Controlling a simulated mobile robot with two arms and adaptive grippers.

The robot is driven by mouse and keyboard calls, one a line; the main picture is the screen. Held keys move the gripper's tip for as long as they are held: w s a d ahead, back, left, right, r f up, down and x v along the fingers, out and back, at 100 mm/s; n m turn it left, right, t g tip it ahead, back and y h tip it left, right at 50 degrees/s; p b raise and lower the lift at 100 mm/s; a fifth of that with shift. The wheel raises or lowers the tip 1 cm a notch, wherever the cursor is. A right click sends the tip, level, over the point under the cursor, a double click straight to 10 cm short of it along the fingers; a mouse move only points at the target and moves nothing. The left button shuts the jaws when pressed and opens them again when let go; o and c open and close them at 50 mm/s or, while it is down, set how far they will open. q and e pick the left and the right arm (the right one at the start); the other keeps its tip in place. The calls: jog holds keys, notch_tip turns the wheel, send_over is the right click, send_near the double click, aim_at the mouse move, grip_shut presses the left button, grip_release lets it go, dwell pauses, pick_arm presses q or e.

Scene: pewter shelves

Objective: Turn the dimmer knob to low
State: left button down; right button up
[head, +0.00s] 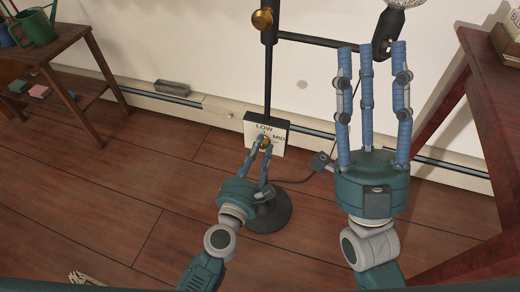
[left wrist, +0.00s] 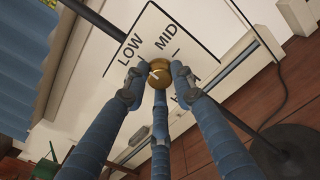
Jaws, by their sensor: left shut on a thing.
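The brass dimmer knob (head: 266,141) sits on a white label plate (head: 250,128) on the black stand. I cannot tell which label the mark points to. My left gripper (head: 266,146) is shut on the knob from the front. My right gripper (head: 373,50) is open and empty, its three fingers pointing up, right of the stand.
The stand's black pole (head: 268,85) rises from a round base (head: 268,212), with a cable running right. A wooden bench (head: 70,48) with a green watering can (head: 35,26) stands at the left. A red-brown wooden piece (head: 490,90) stands at the right.

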pick_arm(q)
jog(key=shift+a+f+n, duration=0.2)
jog(key=shift+a+n, duration=0.05)
jog(key=shift+n, duration=0.45)
jog(key=c, duration=1.4)
grip_release()
jog(key=shift+c, duration=0.2)
jog(key=shift+s+d, duration=0.1)
jog(key=v, duration=1.1)
jog(key=shift+s, duration=0.35)
